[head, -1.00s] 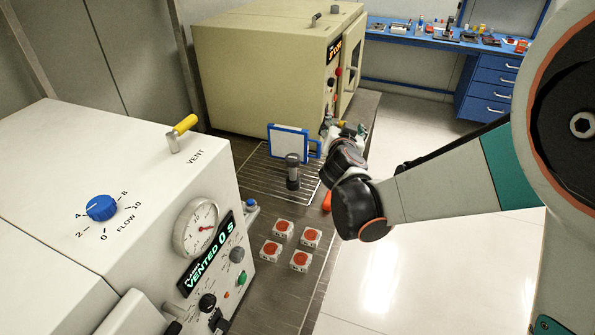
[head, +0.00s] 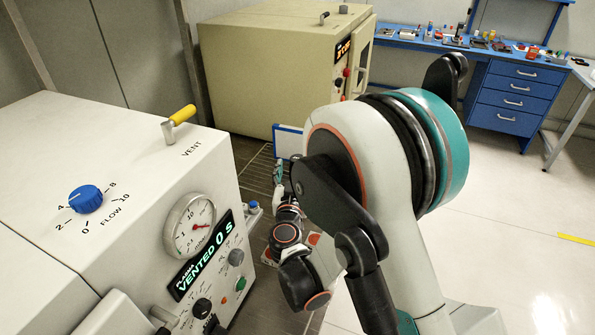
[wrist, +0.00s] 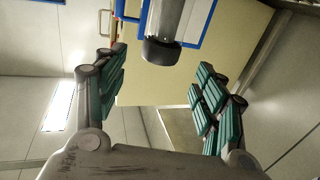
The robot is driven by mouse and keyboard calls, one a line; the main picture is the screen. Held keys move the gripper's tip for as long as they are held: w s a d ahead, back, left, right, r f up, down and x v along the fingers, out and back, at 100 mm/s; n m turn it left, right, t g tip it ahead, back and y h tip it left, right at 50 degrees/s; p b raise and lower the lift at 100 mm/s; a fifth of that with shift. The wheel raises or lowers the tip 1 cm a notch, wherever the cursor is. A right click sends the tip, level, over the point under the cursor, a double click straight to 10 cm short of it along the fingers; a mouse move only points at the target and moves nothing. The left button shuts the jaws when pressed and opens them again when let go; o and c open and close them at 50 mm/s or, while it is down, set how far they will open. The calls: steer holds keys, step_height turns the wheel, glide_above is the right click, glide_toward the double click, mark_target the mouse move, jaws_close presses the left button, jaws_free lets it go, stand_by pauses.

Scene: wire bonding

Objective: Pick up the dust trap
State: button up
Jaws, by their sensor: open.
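A grey cylinder with a dark, wider end, which I take to be the dust trap (wrist: 172,22), shows at the top of the wrist view. It lies between and beyond the spread teal finger pads of my gripper (wrist: 158,78), with clear gaps on both sides and no contact visible. My gripper is open and empty. In the head view my gripper (head: 279,172) is small, beside the blue-framed white panel (head: 288,142). There the cylinder cannot be made out clearly; my arm covers much of that part of the bench.
A white machine (head: 130,150) reading "VENTED 0 S" stands at left. Red-topped square pieces (head: 270,257) are partly hidden by my arm. A blue workbench (head: 500,65) is at back right; the floor at right is open.

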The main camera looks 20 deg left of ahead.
steer(key=x, duration=0.1)
steer(key=b+x, duration=0.1)
steer(key=x, duration=0.1)
steer(key=b+x, duration=0.1)
steer(key=x, duration=0.1)
steer(key=shift+w+f, duration=0.2)
steer(key=shift+f, duration=0.1)
steer(key=shift+w+a+r, duration=0.1)
steer(key=shift+w+r, duration=0.05)
steer(key=shift+w, duration=0.4)
jaws_close()
